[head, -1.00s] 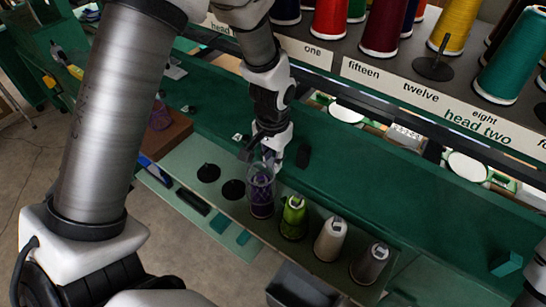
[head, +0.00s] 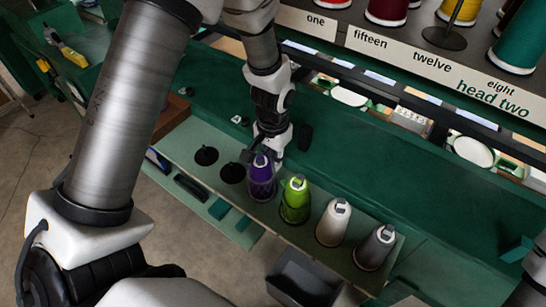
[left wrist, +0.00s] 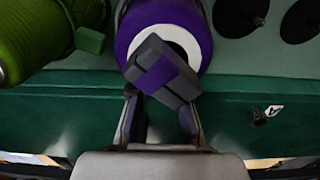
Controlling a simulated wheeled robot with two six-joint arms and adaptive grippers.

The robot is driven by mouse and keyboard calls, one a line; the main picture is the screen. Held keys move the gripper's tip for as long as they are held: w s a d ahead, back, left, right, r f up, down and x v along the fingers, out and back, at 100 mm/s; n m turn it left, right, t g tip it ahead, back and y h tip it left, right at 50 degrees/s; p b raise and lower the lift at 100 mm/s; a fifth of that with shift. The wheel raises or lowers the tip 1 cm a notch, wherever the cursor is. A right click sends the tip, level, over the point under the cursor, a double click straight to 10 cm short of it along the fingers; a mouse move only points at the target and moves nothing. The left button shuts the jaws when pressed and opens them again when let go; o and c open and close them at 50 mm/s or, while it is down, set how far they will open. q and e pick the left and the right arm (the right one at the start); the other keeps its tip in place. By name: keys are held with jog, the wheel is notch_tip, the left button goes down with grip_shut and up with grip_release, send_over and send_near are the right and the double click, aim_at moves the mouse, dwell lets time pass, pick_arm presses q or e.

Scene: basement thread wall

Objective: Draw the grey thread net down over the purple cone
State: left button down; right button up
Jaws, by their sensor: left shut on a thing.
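The purple cone (head: 261,163) stands on the green shelf, left of a green cone. My right gripper is out of view.
Bare black discs (head: 206,156) lie to the left. A dark bin (head: 300,281) is below the shelf. Large cones line the rack above.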

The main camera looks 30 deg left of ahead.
pick_arm(q)
jog(key=shift+s, duration=0.1)
jog(key=shift+f, duration=0.2)
dwell(0.4)
jog(key=shift+f, duration=0.15)
jog(key=c, duration=1)
grip_release()
jog(key=shift+c, duration=0.2)
jog(key=shift+r, duration=0.2)
